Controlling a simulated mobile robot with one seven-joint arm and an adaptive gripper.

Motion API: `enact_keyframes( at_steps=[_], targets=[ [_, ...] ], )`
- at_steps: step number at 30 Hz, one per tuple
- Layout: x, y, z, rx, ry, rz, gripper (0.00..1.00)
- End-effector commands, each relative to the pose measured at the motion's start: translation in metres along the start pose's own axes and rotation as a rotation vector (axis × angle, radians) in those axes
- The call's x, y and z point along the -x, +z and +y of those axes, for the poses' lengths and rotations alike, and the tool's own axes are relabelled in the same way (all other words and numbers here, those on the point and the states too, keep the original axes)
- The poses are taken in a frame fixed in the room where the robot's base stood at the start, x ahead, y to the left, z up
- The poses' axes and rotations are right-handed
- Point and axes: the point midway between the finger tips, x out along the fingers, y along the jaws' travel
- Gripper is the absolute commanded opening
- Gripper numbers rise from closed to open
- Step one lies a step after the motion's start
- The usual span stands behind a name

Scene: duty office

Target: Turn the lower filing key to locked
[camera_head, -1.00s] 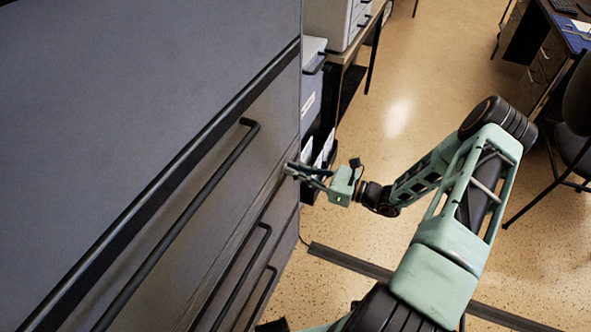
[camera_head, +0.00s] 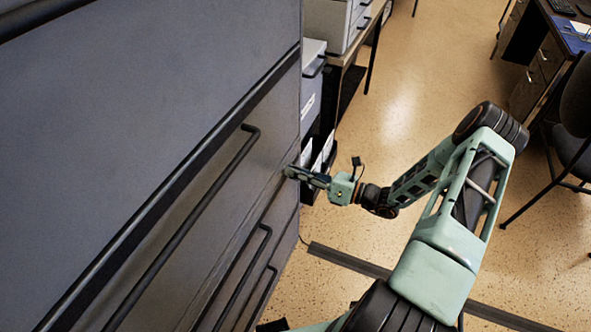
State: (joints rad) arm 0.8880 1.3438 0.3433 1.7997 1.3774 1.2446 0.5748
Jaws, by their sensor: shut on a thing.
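My gripper (camera_head: 290,171) is at the right edge of the grey filing cabinet (camera_head: 130,110), with its fingertips against the front beside the drawers. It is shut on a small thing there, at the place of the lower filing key. The key itself is hidden by the fingers, so I cannot tell which way it is turned. The gripper body is pale green and reaches in from the right. Its fingers now lie nearly one behind the other in this view.
The cabinet has long dark bar handles (camera_head: 190,225) that stand out from its front. Another cabinet (camera_head: 312,85) and a table (camera_head: 352,52) stand behind. A dark floor strip (camera_head: 350,262) crosses the floor. A chair (camera_head: 575,120) is at the right, with open floor between.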

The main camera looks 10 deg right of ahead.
Motion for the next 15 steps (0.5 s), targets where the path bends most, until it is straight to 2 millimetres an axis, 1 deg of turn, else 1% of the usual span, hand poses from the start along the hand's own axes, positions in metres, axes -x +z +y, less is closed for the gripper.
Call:
enact_keyframes(
  at_steps=[15],
  targets=[
    [0.0006, -0.0005, -0.0020, -0.492, -0.001, 0.001, 0.00]
  ],
)
